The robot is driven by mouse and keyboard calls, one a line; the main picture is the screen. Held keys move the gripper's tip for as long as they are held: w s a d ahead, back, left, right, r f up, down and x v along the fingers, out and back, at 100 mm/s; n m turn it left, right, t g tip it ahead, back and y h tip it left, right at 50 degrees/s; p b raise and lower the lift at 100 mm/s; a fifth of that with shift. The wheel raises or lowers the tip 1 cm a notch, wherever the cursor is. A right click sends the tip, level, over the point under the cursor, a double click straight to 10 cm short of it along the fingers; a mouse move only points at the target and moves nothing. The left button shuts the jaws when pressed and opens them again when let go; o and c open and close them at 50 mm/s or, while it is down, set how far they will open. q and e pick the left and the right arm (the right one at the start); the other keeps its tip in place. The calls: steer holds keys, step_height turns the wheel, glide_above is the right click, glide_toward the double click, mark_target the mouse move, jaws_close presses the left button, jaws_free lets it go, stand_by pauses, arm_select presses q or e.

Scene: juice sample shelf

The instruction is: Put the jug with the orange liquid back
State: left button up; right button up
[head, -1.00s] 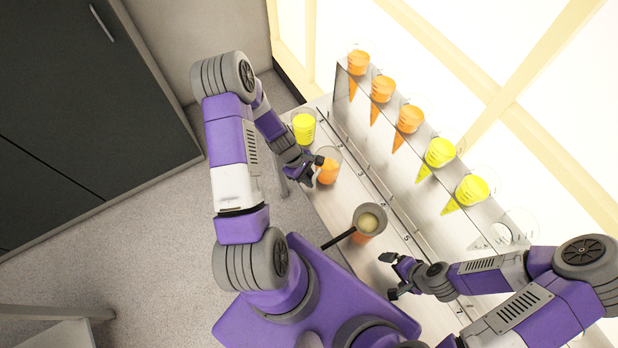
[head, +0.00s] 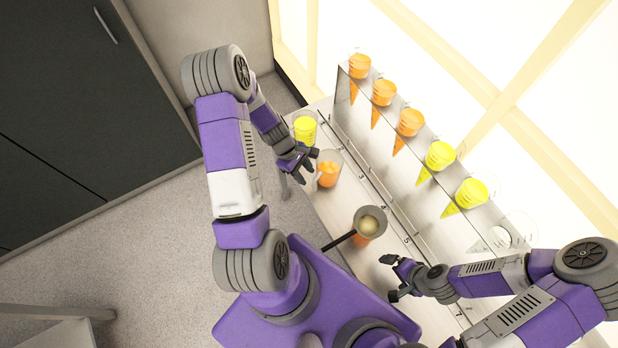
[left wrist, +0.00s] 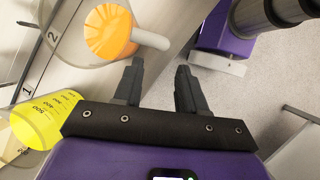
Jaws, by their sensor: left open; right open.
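The jug with the orange liquid (head: 328,173) stands upright on the table by the marks 2 and 3. It also shows in the left wrist view (left wrist: 110,32), with its pale handle turned toward my gripper. My left gripper (head: 312,166) is open and empty beside the jug, on its left in the head view. In the left wrist view its fingers (left wrist: 158,80) point at the floor past the handle, with a gap to it. My right gripper (head: 391,277) is open and empty over the table's near part.
A jug with yellow liquid (head: 305,129) stands near mark 1, close to my left gripper. A strainer with a dark handle (head: 369,224) sits over a vessel with orange liquid. A rack (head: 470,233) holds several orange and yellow cones along the back.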

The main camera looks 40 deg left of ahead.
arm_select(q)
steer(key=v, duration=0.7)
steer(key=shift+p, duration=0.45)
